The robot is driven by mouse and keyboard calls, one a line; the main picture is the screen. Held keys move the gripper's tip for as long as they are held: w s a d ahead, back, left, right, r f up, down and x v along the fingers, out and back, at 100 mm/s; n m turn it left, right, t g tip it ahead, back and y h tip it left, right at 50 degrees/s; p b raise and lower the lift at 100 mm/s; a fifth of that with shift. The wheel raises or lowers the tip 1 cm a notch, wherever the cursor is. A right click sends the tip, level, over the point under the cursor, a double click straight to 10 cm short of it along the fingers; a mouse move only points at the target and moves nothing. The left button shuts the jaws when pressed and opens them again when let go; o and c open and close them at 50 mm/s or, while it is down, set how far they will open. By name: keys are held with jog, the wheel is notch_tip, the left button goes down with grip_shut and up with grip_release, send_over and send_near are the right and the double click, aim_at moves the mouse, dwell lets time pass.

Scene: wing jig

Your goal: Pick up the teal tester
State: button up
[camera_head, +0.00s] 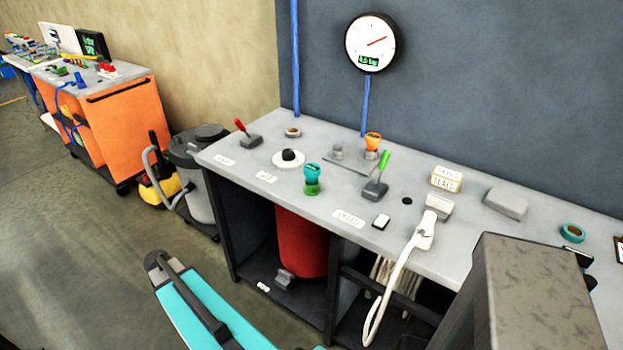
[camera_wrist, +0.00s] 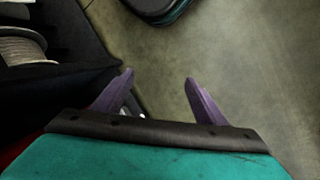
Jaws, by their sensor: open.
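The teal tester (camera_head: 312,177) stands upright on the grey bench top, near its front edge. It has a teal head with a dark face and a green lower part. My gripper (camera_wrist: 159,81) shows in the wrist view with its two purple fingers spread apart and nothing between them. It points down at bare floor beside the bench's dark lower shelf. The tester is not in the wrist view. In the head view my fingers are not visible; only a teal arm link shows low in the picture, in front of the bench.
The bench top (camera_head: 225,146) also holds a red-handled lever (camera_head: 245,133), a black knob (camera_head: 289,157), an orange-headed device (camera_head: 373,143), a green-handled lever (camera_head: 379,178) and a white corded handset (camera_head: 426,230). A dial (camera_head: 371,42) hangs above. A grey vacuum (camera_head: 196,175) stands left.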

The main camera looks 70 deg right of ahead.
jog(key=d+r+m, duration=0.5)
jog(key=d+r, duration=0.4)
jog(key=d, duration=0.4)
jog(key=m+h, duration=0.2)
jog(key=m, duration=1.2)
send_near(311, 168)
jog(key=f, duration=0.1)
jog(key=shift+s+d+p, duration=0.1)
jog(key=shift+d+p, duration=0.05)
jog(key=shift+p, duration=0.2)
jog(key=shift+f, duration=0.1)
jog(key=shift+p+x, duration=1.05)
jog(key=shift+x, duration=3.25)
jog(key=shift+s, duration=0.1)
